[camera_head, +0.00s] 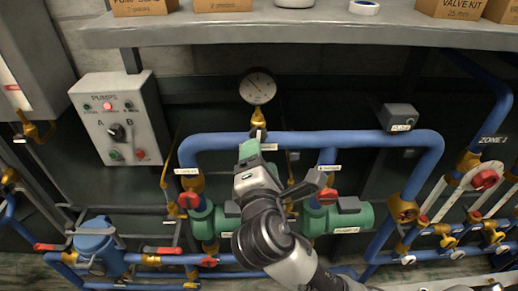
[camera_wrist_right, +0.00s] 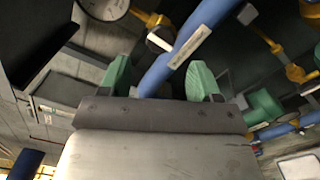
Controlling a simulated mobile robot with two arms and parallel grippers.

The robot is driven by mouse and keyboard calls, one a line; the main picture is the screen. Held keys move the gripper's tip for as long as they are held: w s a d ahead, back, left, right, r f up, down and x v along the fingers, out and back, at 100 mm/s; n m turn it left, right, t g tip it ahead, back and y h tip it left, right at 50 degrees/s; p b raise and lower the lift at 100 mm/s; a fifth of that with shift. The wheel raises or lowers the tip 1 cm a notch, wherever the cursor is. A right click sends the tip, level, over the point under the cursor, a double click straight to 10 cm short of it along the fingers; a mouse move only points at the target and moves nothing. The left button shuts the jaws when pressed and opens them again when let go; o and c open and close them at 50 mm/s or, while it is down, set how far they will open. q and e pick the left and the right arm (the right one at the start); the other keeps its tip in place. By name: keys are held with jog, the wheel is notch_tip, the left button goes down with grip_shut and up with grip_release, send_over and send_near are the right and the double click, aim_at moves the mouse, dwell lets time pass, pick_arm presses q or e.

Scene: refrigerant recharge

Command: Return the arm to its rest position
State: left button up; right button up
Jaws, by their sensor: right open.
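My right arm (camera_head: 270,240) reaches up from the bottom right of the head view, in front of the blue pipework. My right gripper (camera_head: 251,160) has green fingertips and is in front of the horizontal blue pipe (camera_head: 350,140), below the round gauge (camera_head: 258,87). In the wrist view the right gripper (camera_wrist_right: 160,80) has its two green fingers wide apart with nothing held between them. The blue pipe (camera_wrist_right: 190,35) passes behind the gap; I cannot tell how far behind. My left gripper is in neither view.
Green pumps (camera_head: 338,218) with red valve handles flank my right arm. A white pump control panel (camera_head: 120,118) is at the left. A grey shelf (camera_head: 300,30) with boxes runs across the top. Red-handled valves (camera_head: 485,180) are at the right, and a blue canister (camera_head: 95,243) is at the lower left.

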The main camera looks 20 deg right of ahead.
jog(key=shift+s+a, duration=0.15)
jog(key=shift+s, duration=0.45)
